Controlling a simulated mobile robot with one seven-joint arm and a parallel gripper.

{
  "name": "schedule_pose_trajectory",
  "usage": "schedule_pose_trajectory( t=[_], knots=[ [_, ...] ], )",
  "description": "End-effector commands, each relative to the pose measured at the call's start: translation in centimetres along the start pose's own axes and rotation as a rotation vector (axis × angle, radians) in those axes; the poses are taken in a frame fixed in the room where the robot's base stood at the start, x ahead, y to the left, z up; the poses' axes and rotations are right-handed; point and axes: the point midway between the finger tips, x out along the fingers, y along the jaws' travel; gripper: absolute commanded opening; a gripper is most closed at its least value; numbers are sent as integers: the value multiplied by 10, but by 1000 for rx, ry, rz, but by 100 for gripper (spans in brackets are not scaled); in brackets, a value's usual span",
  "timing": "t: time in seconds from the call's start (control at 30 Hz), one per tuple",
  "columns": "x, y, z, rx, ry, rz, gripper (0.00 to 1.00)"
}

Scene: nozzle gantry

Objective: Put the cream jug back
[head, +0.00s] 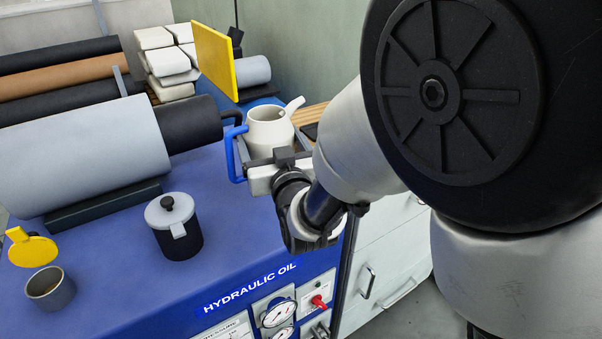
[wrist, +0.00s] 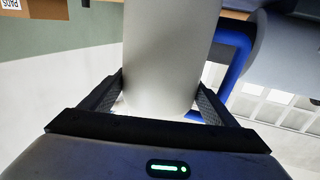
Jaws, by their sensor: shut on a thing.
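The cream jug (head: 268,131) has a pale spout on its right and a blue handle (head: 236,155) on its left. It looks upright at the right end of the blue machine top. My gripper (head: 275,160) is shut on the jug, with its fingers on either side of the body. In the wrist view the jug's pale side (wrist: 165,50) fills the gap between the fingers, and the blue handle (wrist: 232,55) shows to the right. I cannot tell whether its base touches anything.
A dark pot with a white lid (head: 171,211), a grey cup (head: 49,288) and a yellow disc (head: 33,250) stand on the blue top (head: 120,290). A large grey roller (head: 80,155) lies left. A yellow panel (head: 215,60) stands behind the jug.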

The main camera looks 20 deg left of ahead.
Motion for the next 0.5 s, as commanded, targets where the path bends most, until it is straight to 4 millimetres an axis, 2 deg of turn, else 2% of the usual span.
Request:
schedule_pose_trajectory(
  t=[0.03, 0.13, 0.37, 0.5],
  knots=[
    [0, 0, 12, -2, 0, -1, 21],
    [0, 0, 29, -1, 0, -1, 21],
    [0, 1, 46, 0, 3, 0, 21],
    [0, 0, 64, -1, 1, 0, 21]
  ],
)
